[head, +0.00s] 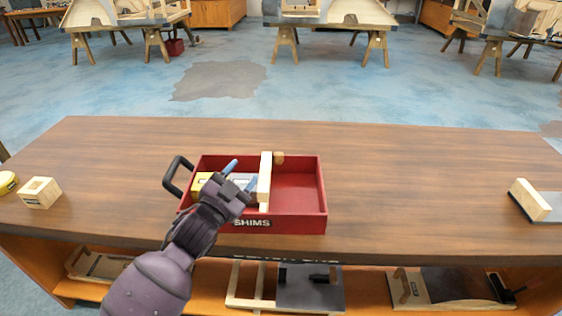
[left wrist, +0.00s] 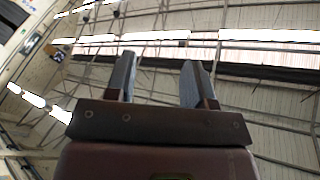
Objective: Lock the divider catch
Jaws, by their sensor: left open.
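A red tray (head: 298,190) labelled SHIMS sits on the workbench, with a black handle (head: 175,175) at its left end. A pale wooden divider (head: 265,182) stands across its middle. A small brown wooden piece (head: 279,158), perhaps the catch, is at the divider's far end, by the back wall. My left gripper (head: 241,176) is over the left compartment, just left of the divider; I cannot tell whether it touches. Its fingers are apart, with nothing between them in the left wrist view (left wrist: 161,82). My right gripper is not in view.
A yellow item (head: 200,183) lies in the left compartment, partly hidden by my gripper. The right compartment looks empty. A wooden block (head: 39,192) stands at the bench's left, a wood-and-grey piece (head: 531,200) at its right. The bench (head: 420,180) is clear between tray and right piece.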

